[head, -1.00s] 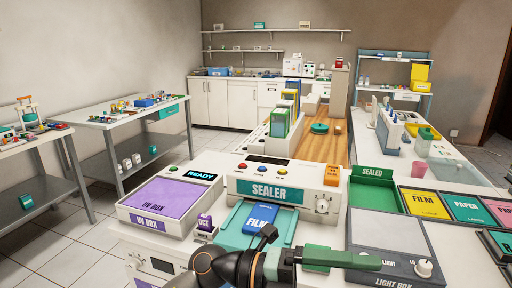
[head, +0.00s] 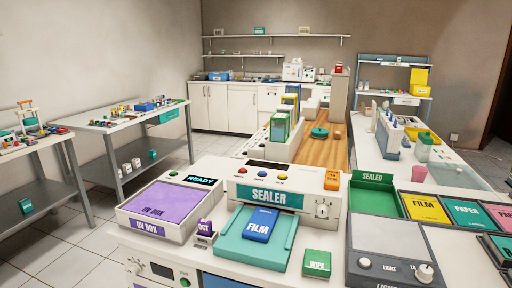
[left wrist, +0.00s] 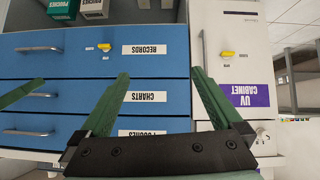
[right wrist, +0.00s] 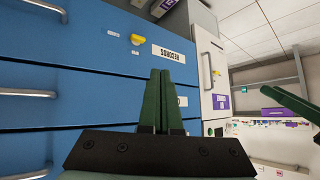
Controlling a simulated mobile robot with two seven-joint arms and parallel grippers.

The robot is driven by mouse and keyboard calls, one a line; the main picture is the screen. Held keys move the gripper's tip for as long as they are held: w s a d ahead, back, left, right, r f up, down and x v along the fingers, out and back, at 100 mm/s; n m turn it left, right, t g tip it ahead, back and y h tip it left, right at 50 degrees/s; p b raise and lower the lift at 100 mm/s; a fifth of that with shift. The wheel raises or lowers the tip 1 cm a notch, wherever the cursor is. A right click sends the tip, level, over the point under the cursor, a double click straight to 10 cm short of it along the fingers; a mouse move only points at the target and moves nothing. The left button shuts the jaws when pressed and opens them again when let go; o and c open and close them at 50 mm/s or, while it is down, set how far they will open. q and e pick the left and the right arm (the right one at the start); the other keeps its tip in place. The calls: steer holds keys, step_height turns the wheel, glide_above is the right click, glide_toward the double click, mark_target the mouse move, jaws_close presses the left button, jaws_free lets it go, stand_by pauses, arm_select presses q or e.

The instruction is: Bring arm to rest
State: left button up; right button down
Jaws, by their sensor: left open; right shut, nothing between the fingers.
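My left gripper (left wrist: 160,95) shows in the left wrist view. Its green fingers are spread wide and empty in front of the blue drawer fronts (left wrist: 70,95). My right gripper (right wrist: 160,75) shows in the right wrist view. Its green fingers are together with nothing between them, in front of the blue drawers (right wrist: 80,75). Neither gripper shows in the head view. There a blue FILM packet (head: 260,225) lies on the teal tray of the SEALER (head: 270,178).
The UV BOX (head: 160,207) stands left of the sealer. A green WIPE box (head: 317,263) and a light box (head: 390,245) are at the right. Drawer handles (left wrist: 38,50) and a UV CABINET (left wrist: 228,60) face the left wrist. Tiled floor (head: 70,250) is clear at left.

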arm_select(q)
steer(key=s+a+r+y+p, duration=0.1)
steer(key=s+a+r+p, duration=0.1)
steer(key=r+p, duration=0.6)
steer(key=a+p, duration=0.1)
steer(key=p, duration=0.3)
steer(key=shift+s+a+r+n, duration=0.3)
steer(key=shift+s+a+n, duration=0.05)
steer(key=shift+a+n, duration=0.05)
arm_select(e)
steer(key=s+d+r+h, duration=0.1)
steer(key=s+d+r, duration=0.1)
steer(key=r, duration=0.7)
steer(key=shift+d+m, duration=0.4)
steer(key=shift+d, duration=0.45)
steer(key=shift+w+a+r, duration=0.1)
steer(key=shift+w+r, duration=0.1)
